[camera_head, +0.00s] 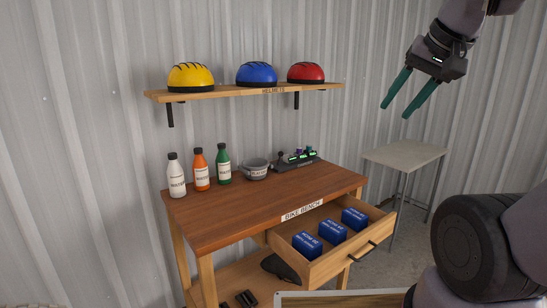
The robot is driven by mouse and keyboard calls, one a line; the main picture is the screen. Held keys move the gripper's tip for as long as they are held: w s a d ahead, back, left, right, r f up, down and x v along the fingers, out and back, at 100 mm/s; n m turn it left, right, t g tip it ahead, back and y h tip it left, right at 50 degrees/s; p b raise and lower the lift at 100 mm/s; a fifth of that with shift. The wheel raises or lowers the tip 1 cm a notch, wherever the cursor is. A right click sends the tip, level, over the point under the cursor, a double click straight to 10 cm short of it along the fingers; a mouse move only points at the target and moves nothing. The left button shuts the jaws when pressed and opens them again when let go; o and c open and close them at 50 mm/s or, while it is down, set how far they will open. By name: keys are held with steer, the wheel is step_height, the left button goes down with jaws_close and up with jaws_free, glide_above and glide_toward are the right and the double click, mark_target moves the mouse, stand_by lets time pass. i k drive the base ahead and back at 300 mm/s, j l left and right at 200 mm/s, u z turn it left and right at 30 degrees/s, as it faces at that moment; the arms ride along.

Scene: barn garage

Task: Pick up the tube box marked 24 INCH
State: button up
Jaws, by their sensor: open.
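Three dark blue tube boxes with white print sit in a row in the open drawer (374,250) of the bike bench: a left one (307,245), a middle one (332,231) and a right one (354,219). The print is small and seems upside down, so I cannot tell which box says 24 INCH. My gripper (396,111) is at the upper right, high above the drawer and apart from everything. Its two green fingers are open, with nothing between them.
The bike bench (245,208) holds white, orange and green bottles, a grey bowl (256,169) and a dark tray (297,161). A wall shelf (220,93) bears yellow, blue and red helmets. A side table (404,155) stands right, its top bare.

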mark_target(334, 234)
steer(key=i+l+u, duration=0.2)
steer(key=l, duration=0.2)
steer(key=i+l+u, duration=0.15)
steer(key=l, duration=0.25)
steer(key=i+l+u, duration=0.2)
steer(key=l, duration=0.2)
steer(key=l+u, duration=0.15)
steer(key=l, duration=0.3)
